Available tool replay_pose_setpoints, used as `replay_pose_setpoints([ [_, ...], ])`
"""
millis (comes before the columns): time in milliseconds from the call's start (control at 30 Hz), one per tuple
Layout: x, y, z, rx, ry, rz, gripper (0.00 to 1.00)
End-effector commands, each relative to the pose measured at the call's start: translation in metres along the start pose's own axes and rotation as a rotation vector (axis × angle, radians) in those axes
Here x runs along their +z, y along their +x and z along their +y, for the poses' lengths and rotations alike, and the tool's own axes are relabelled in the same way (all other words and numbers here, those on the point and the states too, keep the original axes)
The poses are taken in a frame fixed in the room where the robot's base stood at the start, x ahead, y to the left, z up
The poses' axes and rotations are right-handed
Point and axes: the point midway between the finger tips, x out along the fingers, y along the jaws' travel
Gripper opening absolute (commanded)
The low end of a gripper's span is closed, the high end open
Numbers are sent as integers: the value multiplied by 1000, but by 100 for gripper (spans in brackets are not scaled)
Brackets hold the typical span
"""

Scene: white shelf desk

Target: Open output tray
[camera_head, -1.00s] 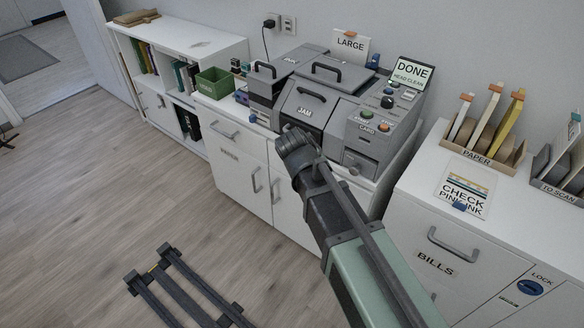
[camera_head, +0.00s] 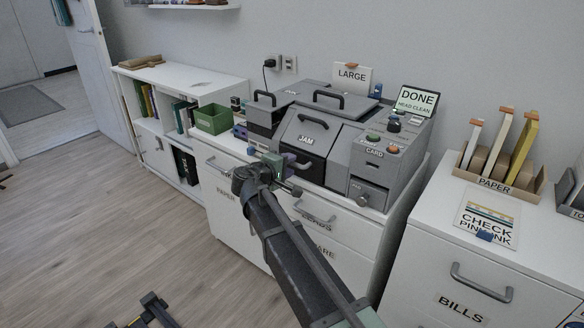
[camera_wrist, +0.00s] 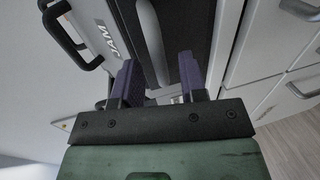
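The grey printer (camera_head: 322,118) stands on a white cabinet and has a front flap marked JAM (camera_head: 306,140). Below the flap is a dark output tray (camera_head: 313,172) with a curved grey handle, partly hidden by my arm in the head view. In the wrist view the handle (camera_wrist: 152,38) runs up and down on the dark tray front (camera_wrist: 178,30). My gripper (camera_wrist: 160,78) has two purple fingers spread apart, and the handle lies ahead, roughly between them. I cannot tell whether they touch it. In the head view my gripper (camera_head: 285,162) is at the printer's lower front.
A control panel (camera_head: 388,140) with a CARD label is right of the tray. A green box (camera_head: 212,119) stands at left. The cabinet drawers below have handles (camera_head: 315,212). The BILLS cabinet (camera_head: 468,306) stands at right. The floor at left is mostly open.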

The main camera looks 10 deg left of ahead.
Motion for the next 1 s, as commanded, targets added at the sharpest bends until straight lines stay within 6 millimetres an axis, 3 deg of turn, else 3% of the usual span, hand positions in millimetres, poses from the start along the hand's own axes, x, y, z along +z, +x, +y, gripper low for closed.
replay_pose_setpoints([
  [133, 0, 19, -1, 0, 1, 0, 39],
  [400, 0, 22, 0, 0, 1, 0, 39],
  [667, 0, 21, 0, 0, 1, 0, 0],
  [1000, -1, 20, -2, 5, 0, 2, 0],
])
